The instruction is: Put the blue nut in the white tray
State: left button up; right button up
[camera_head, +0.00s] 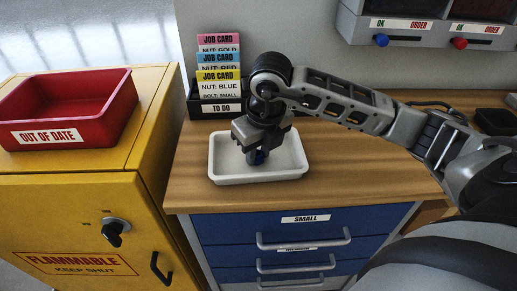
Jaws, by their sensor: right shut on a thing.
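The white tray (287,165) sits on the wooden bench top near its front edge. My right gripper (256,157) points down over the inside of the tray. It is shut on the blue nut (258,158), a small blue piece that shows between the fingertips. Whether the nut touches the tray floor I cannot tell. My left gripper is not in view.
A holder marked TO DO (216,108) with job cards stands behind the tray. A red OUT OF DATE bin (100,133) sits on the yellow FLAMMABLE cabinet (60,218) at left. Blue drawers (270,228) are below the bench. The bench right of the tray is partly clear.

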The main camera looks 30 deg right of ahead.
jog(key=o, duration=0.9)
jog(key=shift+f, duration=0.1)
jog(key=shift+o, duration=0.2)
jog(key=shift+r+p, duration=0.3)
jog(key=shift+p, duration=0.1)
jog(key=shift+r, duration=0.35)
notch_tip(320, 180, up, 11)
jog(key=s, duration=0.2)
jog(key=shift+b, duration=0.3)
